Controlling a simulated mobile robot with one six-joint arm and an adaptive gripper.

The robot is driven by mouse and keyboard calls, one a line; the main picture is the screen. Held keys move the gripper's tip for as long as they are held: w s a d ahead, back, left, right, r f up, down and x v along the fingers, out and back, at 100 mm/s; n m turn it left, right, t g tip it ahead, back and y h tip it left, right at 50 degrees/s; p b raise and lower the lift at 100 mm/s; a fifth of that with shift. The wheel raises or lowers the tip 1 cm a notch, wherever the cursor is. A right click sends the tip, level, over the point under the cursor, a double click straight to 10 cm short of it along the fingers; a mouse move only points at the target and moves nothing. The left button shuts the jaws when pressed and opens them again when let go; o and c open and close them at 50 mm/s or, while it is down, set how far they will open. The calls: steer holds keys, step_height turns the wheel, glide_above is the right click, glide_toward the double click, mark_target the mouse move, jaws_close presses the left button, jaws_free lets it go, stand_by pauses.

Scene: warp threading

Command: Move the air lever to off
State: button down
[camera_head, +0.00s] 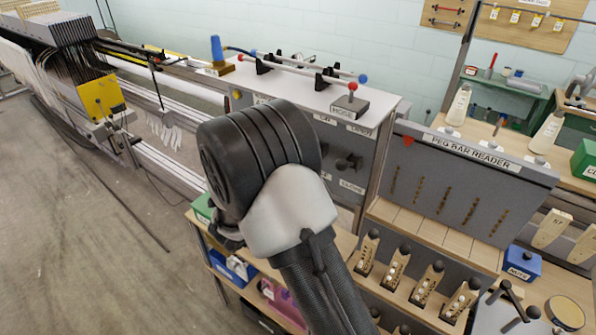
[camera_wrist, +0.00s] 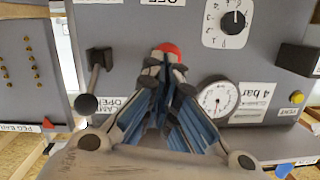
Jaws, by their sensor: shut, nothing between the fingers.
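In the wrist view my gripper (camera_wrist: 165,70) is shut and empty, its blue-sided fingers pointing at a grey control panel (camera_wrist: 135,30). A red knob (camera_wrist: 169,48), which looks like the end of the air lever, shows just beyond the fingertips. The rest of that lever is hidden behind the fingers, and I cannot tell whether they touch it. A partly cut-off label (camera_wrist: 162,2) above seems to read OFF. In the head view my wrist covers the gripper and this part of the panel.
A pressure gauge (camera_wrist: 217,97) marked 4 bar and a black dial (camera_wrist: 235,20) are right of the fingers. A black-knobbed lever (camera_wrist: 88,104) by a clamp label stands left. A yellow button (camera_wrist: 296,97) is far right. The head view shows the peg bar reader (camera_head: 470,165).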

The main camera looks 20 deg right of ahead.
steer(key=shift+d+f, duration=0.15)
steer(key=shift+f, duration=0.9)
steer(key=shift+w+b, duration=0.1)
steer(key=shift+b, duration=0.2)
steer(key=shift+f, duration=0.15)
